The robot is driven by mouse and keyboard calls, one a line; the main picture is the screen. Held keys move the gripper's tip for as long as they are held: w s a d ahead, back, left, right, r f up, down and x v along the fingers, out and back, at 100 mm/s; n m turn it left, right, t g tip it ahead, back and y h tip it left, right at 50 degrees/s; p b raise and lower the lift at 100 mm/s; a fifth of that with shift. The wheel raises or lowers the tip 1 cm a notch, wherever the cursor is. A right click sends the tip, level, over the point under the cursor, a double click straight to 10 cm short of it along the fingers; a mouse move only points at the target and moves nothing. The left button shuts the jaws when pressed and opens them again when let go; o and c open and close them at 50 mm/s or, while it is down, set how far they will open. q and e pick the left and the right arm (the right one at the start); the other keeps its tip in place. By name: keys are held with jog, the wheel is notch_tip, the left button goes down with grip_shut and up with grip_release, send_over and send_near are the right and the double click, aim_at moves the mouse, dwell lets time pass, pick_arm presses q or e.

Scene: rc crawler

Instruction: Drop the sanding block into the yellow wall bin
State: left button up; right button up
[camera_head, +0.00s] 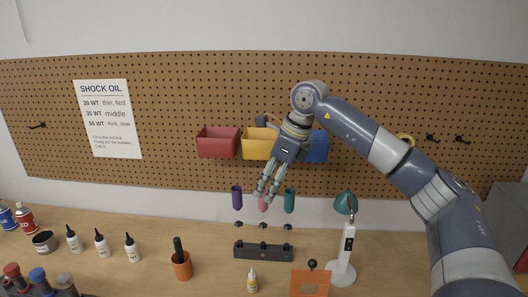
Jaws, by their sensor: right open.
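The yellow wall bin (253,148) hangs on the pegboard between the red bin and the blue bin. My right gripper (264,196) is open and points down in front of the pegboard. Its wrist covers the right part of the yellow bin, and its fingertips show below the bin. The inside of the yellow bin cannot be seen well. My left gripper is not in view.
The red bin (217,143) and blue bin (318,148) flank the yellow one. Below stand small coloured holders, a black rack (263,251), a lamp (345,236), an orange cup (181,266) and several bottles. The bench (215,238) has bare patches.

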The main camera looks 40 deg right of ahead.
jog(key=s+a+f+n+g+y+b, duration=0.1)
jog(key=s+a+f+n+g+b, duration=0.1)
jog(key=a+f+n, duration=0.4)
jog(key=shift+s+a+f+n+g+y+b, duration=0.3)
jog(key=shift+s+f+n+b, duration=0.3)
jog(key=shift+f+n, duration=0.6)
jog(key=shift+f, duration=0.15)
